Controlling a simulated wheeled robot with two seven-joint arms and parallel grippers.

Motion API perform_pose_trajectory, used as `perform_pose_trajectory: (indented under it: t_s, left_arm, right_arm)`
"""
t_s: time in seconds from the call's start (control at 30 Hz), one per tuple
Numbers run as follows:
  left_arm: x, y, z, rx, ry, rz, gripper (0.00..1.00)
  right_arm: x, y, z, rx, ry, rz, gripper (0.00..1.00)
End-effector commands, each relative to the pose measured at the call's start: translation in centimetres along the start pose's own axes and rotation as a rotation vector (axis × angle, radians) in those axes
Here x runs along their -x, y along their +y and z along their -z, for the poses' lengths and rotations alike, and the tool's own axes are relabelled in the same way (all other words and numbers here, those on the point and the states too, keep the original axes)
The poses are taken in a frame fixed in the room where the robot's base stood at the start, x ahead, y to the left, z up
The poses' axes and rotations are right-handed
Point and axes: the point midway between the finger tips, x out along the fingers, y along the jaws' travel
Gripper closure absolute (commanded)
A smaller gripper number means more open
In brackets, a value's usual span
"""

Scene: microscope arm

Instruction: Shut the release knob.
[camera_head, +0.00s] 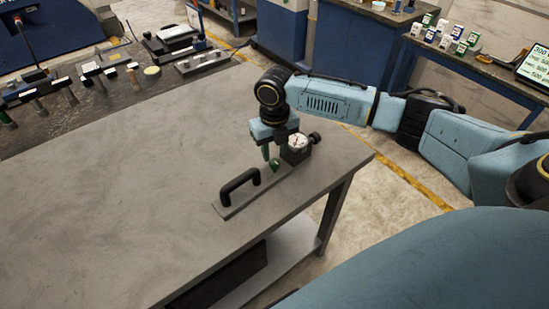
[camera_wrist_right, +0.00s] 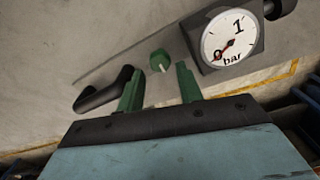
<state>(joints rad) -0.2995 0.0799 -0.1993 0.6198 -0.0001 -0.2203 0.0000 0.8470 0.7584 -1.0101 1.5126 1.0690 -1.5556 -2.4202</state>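The release knob (camera_head: 275,166) is small and green and sits on a grey bar-shaped device on the table; it also shows in the right wrist view (camera_wrist_right: 160,60). The device has a black handle (camera_head: 238,187) at one end and a white pressure gauge (camera_head: 299,143) at the other, its red needle near 0 in the wrist view. My right gripper (camera_head: 274,156) points down just over the knob. In the wrist view its green fingers (camera_wrist_right: 158,68) are apart, with the knob between and just beyond their tips. They hold nothing. My left gripper is not in view.
The grey table (camera_head: 110,200) is clear to the left of the device. Its right edge (camera_head: 345,172) is close by. A dark bench (camera_head: 65,115) with tools stands at the back left. A blue workbench (camera_head: 470,70) with small bottles stands at the back right.

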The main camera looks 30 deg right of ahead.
Motion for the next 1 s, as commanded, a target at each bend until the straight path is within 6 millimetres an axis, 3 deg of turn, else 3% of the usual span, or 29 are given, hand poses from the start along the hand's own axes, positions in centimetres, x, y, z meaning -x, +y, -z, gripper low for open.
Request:
perform_pose_trajectory:
  t_s: [0.1, 0.23, 0.6, 0.83, 1.0]
  left_arm:
    - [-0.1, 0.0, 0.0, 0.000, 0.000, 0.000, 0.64]
    - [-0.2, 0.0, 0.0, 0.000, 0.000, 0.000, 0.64]
    - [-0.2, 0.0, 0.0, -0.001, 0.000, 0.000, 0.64]
    - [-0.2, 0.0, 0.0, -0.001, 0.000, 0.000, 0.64]
    - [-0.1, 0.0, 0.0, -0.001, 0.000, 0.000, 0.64]
  right_arm:
    - [-2.0, 0.0, 0.1, 0.000, 0.003, 0.000, 0.64]
    - [-3.1, 0.0, 0.0, 0.000, 0.000, 0.000, 0.64]
    - [-3.6, 0.0, 0.0, 0.000, 0.000, 0.001, 0.64]
    - [-3.6, 0.0, 0.0, 0.000, 0.000, 0.000, 0.94]
    - [-3.5, 0.0, 0.0, -0.006, 0.000, 0.000, 0.96]
